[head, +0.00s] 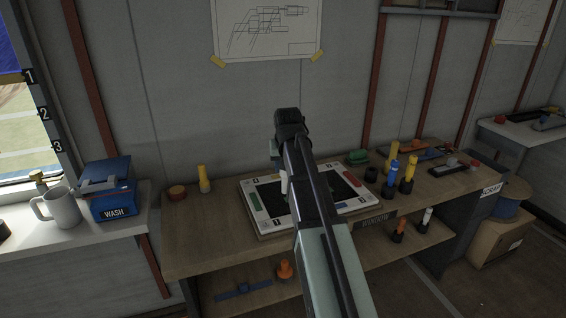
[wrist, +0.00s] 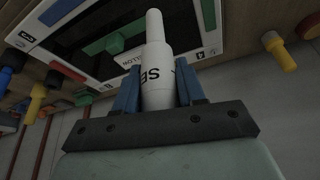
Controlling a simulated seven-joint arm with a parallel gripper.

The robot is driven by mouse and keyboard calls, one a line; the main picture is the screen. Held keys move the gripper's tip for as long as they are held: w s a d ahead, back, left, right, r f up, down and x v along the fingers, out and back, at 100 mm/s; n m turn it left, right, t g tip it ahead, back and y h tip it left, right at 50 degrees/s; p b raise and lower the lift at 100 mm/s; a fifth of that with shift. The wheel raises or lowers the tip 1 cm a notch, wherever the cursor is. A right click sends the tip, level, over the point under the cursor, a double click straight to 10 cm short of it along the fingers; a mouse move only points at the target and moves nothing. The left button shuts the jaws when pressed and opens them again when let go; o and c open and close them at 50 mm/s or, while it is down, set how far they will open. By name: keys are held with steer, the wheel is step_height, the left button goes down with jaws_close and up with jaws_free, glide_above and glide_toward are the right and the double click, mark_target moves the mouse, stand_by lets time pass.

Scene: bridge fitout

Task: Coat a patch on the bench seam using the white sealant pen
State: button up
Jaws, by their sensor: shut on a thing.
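My gripper (wrist: 160,68) is shut on the white sealant pen (wrist: 155,48). The pen stands lengthwise between the blue fingers in the wrist view, its narrow end pointing away from the palm and black letters on its body. In the head view a small part of the white pen (head: 284,183) shows beside my arm, over the left part of a white-framed board. The wooden bench (head: 200,232) carries this board. I cannot make out the seam or any coated patch, and my arm hides part of the board. Whether the pen touches anything is unclear.
The white-framed board (head: 262,224) has a dark middle and coloured blocks. A mug (head: 62,209) and a blue box (head: 108,190) are on the left counter. The bench's front left is clear.

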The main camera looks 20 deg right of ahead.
mark_target(285, 185)
steer(key=shift+f, duration=0.15)
steer(key=shift+f, duration=3.6)
steer(key=shift+d+f, duration=0.15)
steer(key=shift+d, duration=11.9)
steer(key=shift+a+f, duration=0.1)
steer(key=shift+a, duration=11.9)
steer(key=shift+r, duration=4.05)
